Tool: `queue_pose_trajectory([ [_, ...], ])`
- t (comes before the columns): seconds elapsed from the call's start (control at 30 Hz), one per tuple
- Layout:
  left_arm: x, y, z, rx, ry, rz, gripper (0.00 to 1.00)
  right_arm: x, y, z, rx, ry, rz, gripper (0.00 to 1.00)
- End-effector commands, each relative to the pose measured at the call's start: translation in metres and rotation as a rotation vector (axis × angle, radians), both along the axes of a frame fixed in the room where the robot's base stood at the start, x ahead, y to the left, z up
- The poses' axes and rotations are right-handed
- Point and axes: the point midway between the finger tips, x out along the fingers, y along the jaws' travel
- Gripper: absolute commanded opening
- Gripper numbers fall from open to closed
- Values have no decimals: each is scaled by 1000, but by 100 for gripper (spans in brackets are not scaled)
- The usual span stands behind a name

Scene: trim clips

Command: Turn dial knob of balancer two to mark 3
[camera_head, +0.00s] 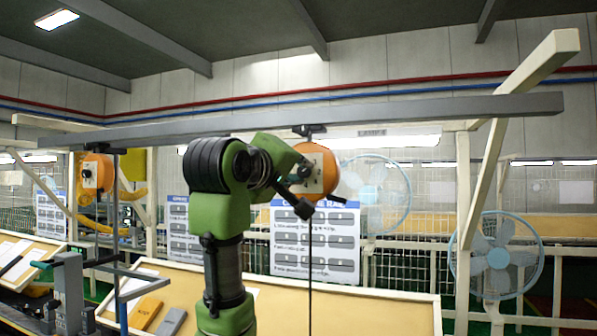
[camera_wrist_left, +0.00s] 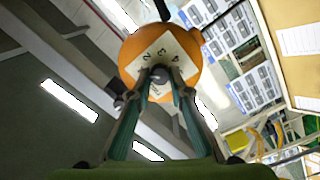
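An orange round balancer (camera_head: 328,180) hangs from the grey overhead rail and fills the upper middle of the left wrist view (camera_wrist_left: 132,52). Its pale square dial plate (camera_wrist_left: 185,45) carries small dark marks around the dial knob (camera_wrist_left: 159,73). My left gripper (camera_wrist_left: 161,78) is at the plate, its two fingers drawn close on either side of the knob; it appears shut on it. In the head view this gripper (camera_head: 303,172) covers much of the plate, so the knob's setting cannot be read. My right gripper is in neither view.
Another orange balancer (camera_head: 97,172) hangs further left on the grey rail (camera_head: 420,108). A cable hangs below the nearer balancer. Signboards (camera_head: 316,242), a slanted tan board (camera_head: 385,312) and two blue fans (camera_head: 497,258) stand behind. A pale diagonal brace (camera_head: 500,150) is at right.

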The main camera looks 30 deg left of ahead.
Motion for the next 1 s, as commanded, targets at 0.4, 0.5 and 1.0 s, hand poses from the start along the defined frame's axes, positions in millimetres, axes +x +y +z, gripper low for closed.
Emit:
queue_pose_trajectory([
  [0.4, 0, 0, -1, 57, 16, 1, 0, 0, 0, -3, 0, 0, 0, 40],
  [0.5, 0, 0, -1, 110, 28, 1, 0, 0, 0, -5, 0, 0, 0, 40],
  [1.0, 0, 0, 0, 542, 132, 1, 0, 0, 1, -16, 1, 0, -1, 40],
])
